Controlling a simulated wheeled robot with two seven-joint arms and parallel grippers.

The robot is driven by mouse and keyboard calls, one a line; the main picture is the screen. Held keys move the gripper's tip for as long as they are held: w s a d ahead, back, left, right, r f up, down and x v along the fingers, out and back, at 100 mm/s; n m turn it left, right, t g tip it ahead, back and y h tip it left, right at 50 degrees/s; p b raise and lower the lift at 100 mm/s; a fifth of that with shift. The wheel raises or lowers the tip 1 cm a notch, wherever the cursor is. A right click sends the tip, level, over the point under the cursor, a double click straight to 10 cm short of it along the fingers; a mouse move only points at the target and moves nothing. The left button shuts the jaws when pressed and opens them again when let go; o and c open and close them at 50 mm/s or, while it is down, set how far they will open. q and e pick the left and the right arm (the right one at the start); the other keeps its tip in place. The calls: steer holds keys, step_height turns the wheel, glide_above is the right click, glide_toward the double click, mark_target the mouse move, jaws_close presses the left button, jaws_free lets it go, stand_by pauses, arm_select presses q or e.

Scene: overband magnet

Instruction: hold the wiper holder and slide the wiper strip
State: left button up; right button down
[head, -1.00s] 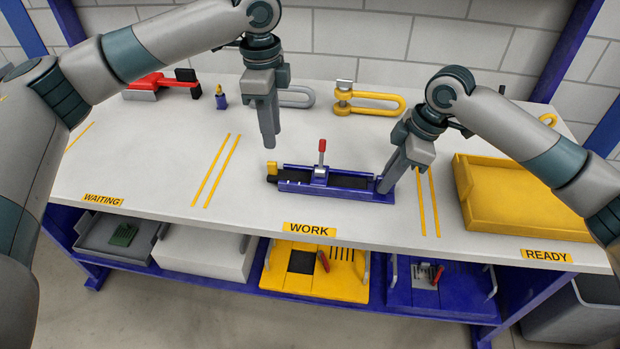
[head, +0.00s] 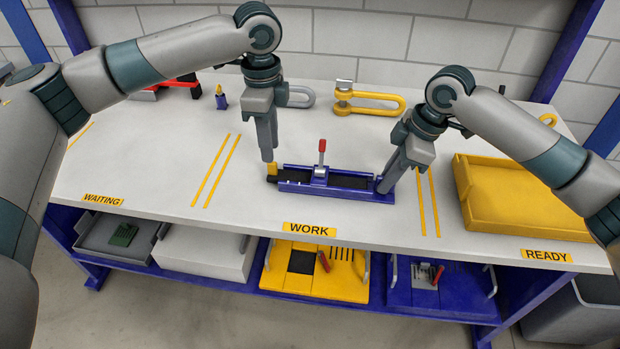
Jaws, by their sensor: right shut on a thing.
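The wiper holder (head: 345,189) is a blue channel lying in the work area, with a red-handled clamp (head: 321,160) standing at its middle. The black wiper strip (head: 350,181) lies in the channel. A yellow block (head: 272,168) sits at the left end, with a dark piece showing beside it. My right gripper (head: 381,188) is shut on the right end of the wiper holder. My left gripper (head: 267,158) points down just above the yellow block. Its fingers overlap from this angle, so I cannot tell its opening or whether it touches the block.
A yellow tray (head: 520,212) stands at the right. A yellow shackle (head: 370,103), a grey shackle (head: 299,96), a red tool (head: 172,84) and a small blue-and-yellow item (head: 221,98) lie along the back. The table is clear left and in front of the holder.

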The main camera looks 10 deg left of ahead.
arm_select(q)
steer(key=shift+f, duration=2.9)
jaws_close()
steer(key=shift+a, duration=1.2)
arm_select(e)
steer(key=shift+d, duration=0.1)
arm_select(q)
steer(key=shift+o, duration=0.5)
jaws_free()
